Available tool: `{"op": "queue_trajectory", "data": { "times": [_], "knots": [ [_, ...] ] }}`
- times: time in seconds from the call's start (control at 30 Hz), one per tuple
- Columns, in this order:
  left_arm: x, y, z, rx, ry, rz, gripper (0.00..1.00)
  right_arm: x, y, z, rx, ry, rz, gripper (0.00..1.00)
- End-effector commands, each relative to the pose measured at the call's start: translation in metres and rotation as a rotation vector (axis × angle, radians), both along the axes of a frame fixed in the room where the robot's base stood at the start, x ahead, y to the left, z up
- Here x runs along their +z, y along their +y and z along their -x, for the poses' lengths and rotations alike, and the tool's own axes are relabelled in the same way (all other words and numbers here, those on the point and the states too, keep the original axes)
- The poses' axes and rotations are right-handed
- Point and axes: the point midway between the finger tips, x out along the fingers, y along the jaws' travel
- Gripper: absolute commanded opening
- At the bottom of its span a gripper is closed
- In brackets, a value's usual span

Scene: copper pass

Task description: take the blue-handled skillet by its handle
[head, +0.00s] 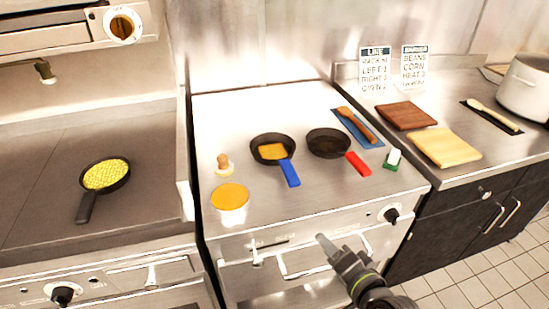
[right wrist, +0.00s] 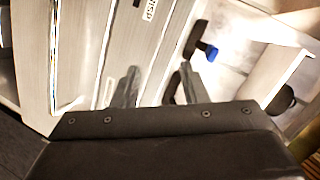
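The blue-handled skillet (head: 259,143) sits on the steel counter in the head view, a yellow-orange square in its dark pan. Its blue handle (head: 290,174) points toward the counter's front edge. In the right wrist view a blue patch (right wrist: 208,50) beside a dark shape appears to be this skillet. My right gripper (head: 331,249) is in front of the counter, to the right of the handle and apart from it. In the right wrist view its two fingers (right wrist: 159,70) stand apart with nothing between them. My left gripper is not in view.
A red-handled skillet (head: 327,143) stands close to the right. A tub with an orange top (head: 230,199) and a wooden-knobbed item (head: 223,163) stand left. A green-and-white block (head: 392,160) is at the right edge. A black-handled pan (head: 105,176) sits far left.

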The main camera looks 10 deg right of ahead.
Motion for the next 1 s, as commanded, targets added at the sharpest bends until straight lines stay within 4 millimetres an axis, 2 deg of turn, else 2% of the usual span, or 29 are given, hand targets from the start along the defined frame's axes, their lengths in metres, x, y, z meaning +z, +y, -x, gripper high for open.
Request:
{"op": "queue_trajectory", "data": {
  "times": [0.03,0.1,0.2,0.3,0.47,0.8,1.0],
  "knots": [
    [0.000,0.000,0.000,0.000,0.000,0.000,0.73,0.016,0.003,-0.009,-0.032,-0.065,-0.109,0.40],
    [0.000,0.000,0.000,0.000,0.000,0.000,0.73,0.035,0.005,-0.018,-0.068,-0.138,-0.244,0.40],
    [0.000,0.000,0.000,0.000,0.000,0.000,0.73,0.052,0.005,-0.024,-0.099,-0.205,-0.372,0.40],
    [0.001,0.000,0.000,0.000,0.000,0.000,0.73,0.061,0.004,-0.029,-0.112,-0.237,-0.435,0.40],
    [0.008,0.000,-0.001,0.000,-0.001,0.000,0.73,0.064,0.007,-0.047,-0.113,-0.242,-0.445,0.40],
    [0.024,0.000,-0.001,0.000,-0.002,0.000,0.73,0.063,0.015,-0.112,-0.112,-0.241,-0.441,0.40],
    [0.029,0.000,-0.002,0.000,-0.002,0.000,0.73,0.061,0.018,-0.140,-0.113,-0.239,-0.440,0.40]
  ]
}}
